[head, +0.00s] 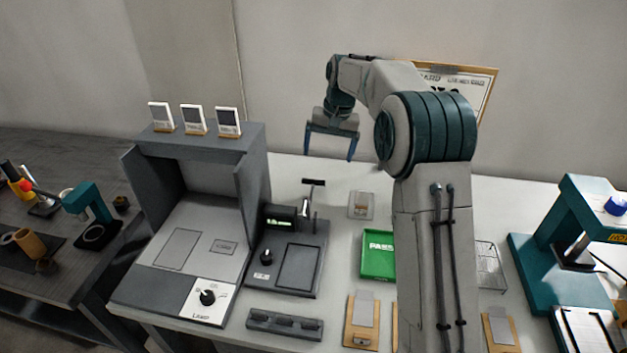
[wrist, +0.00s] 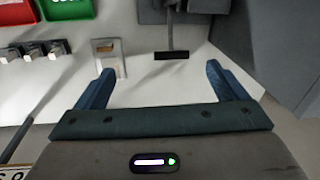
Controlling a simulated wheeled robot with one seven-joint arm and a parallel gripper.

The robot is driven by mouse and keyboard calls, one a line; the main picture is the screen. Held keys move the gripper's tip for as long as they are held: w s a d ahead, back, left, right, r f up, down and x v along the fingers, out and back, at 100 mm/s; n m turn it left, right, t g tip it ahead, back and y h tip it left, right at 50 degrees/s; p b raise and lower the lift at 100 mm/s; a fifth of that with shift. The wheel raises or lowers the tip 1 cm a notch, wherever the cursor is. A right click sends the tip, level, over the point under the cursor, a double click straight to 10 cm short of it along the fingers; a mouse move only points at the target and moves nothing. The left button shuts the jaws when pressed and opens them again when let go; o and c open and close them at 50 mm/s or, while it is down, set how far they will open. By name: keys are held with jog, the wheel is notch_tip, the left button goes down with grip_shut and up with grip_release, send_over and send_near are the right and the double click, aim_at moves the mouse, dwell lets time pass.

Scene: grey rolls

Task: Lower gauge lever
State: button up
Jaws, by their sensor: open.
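The gauge (head: 268,284) is a dark flat device with a green-lit display, a knob and a square plate, just right of the large grey booth. Its lever (head: 314,182) is a black crossbar on an upright stem at the gauge's back; the crossbar looks raised. In the wrist view the black lever bar (wrist: 172,56) lies just beyond the fingertips, between them in the picture and apart from both. My gripper (head: 331,150) is open and empty, above and behind the lever. Its two blue fingers also show in the wrist view (wrist: 160,74).
The grey booth (head: 195,215) with small framed cards on top stands close at the left. A green tray (head: 378,262), small plates on pads (head: 361,205) and a dark block rack (head: 284,324) lie around. A teal press (head: 530,262) stands at the right. The wall is close behind.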

aim_at(314, 185)
jog(key=w+a+f+p, duration=0.1)
jog(key=f, duration=0.4)
jog(key=w+a+f+p, duration=0.1)
jog(key=f, duration=0.4)
jog(key=w+a+f+p, duration=0.1)
jog(key=f, duration=0.4)
jog(key=shift+w+a+f, duration=0.35)
jog(key=shift+a, duration=0.05)
jog(key=c, duration=1.2)
